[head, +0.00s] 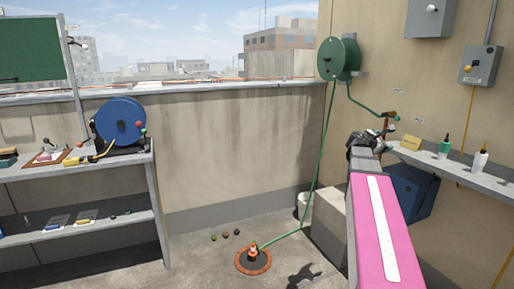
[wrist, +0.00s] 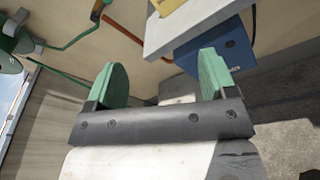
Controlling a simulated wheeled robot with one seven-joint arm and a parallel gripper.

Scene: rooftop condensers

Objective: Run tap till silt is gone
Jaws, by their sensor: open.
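The tap (head: 388,118) is on the right wall, with a reddish-brown pipe below it and a green hose joined to it. In the wrist view, the tap (wrist: 98,10) is cut by the top edge, left of the jaws. My gripper (head: 366,138) is just left of and below the tap in the head view. The wrist view shows its green-padded fingers (wrist: 162,72) apart with nothing between them. The green hose (head: 316,165) runs from a wall reel (head: 339,58) to an orange-and-white piece (head: 253,252) at a round floor drain (head: 253,262). No water or silt can be made out.
A shelf (head: 455,170) with bottles (head: 444,146) and a yellow note juts out right of my gripper, above a blue box (head: 408,190). A pale block (head: 328,222) stands below my arm. A workbench with a blue reel (head: 121,121) stands left. Middle floor is mostly clear.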

